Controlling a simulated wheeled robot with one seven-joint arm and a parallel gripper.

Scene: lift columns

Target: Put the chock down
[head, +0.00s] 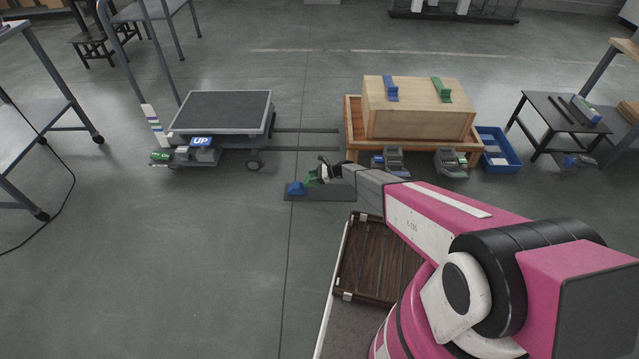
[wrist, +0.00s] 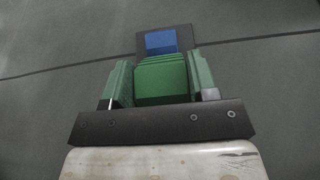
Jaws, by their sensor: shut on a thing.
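My gripper (head: 322,172) is shut on a green chock, which shows between the two fingers in the wrist view (wrist: 163,80). In the head view the gripper and arm partly hide the held chock. A dark grey mat (head: 335,194) lies on the floor beneath and around the gripper's place. A blue chock (head: 296,188) sits at the mat's left end. In the wrist view the blue chock (wrist: 160,41) lies beyond the green one. Whether the green chock touches the mat is hard to tell.
A lift cart (head: 222,112) with an UP sign stands at the left. A wooden crate (head: 415,115) bearing a blue and a green block stands on an orange-brown pallet (head: 352,135). A blue bin (head: 500,150) and dark table (head: 540,105) are right. Floor left of the mat is clear.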

